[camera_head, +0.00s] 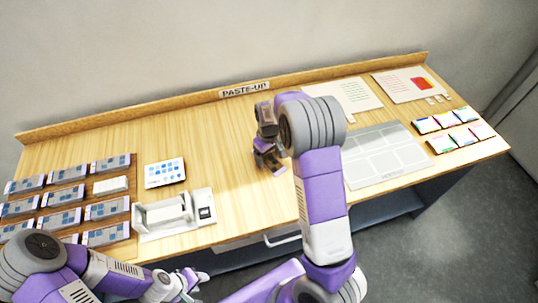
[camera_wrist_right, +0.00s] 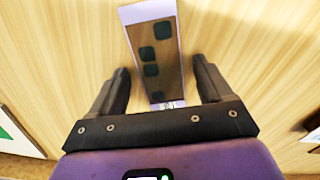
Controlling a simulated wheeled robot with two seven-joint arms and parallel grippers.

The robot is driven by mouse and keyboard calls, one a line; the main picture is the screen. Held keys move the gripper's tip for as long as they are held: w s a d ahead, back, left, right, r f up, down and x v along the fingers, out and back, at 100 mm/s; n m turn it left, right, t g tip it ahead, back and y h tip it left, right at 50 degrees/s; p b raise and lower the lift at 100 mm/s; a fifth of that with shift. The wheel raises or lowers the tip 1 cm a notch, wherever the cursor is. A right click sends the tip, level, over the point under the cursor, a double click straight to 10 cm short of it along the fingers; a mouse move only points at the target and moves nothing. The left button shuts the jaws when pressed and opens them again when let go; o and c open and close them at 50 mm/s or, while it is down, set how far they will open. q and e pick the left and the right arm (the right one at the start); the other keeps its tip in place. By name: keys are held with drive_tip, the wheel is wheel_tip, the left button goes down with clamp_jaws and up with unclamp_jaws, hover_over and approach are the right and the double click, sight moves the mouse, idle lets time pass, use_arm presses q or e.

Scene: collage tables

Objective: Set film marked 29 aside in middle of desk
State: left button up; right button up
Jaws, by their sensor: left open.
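A film strip (camera_wrist_right: 155,55) with a pale purple frame and brown see-through middle with dark squares lies on the bare wood in the right wrist view. A tiny label at its near end is too small to read. My right gripper (camera_wrist_right: 160,68) is open, with one finger on each side of the film and wood showing between finger and film. In the head view my right gripper (camera_head: 268,157) is over the middle of the desk (camera_head: 230,135), and a purple end of the film (camera_head: 279,170) shows beside it. My left gripper (camera_head: 187,284) is open and empty below the front edge.
Several film packs (camera_head: 68,174) fill a wooden tray at the left. A white card with blue squares (camera_head: 165,172) and a white device (camera_head: 172,215) stand beside it. A grey layout sheet (camera_head: 378,155), printed pages (camera_head: 408,84) and small booklets (camera_head: 460,137) lie at the right.

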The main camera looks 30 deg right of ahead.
sight(269, 160)
wheel_tip(269, 160, up, 12)
drive_tip(key=p, duration=0.3)
drive_tip(key=shift+r, duration=0.2)
idle(0.6)
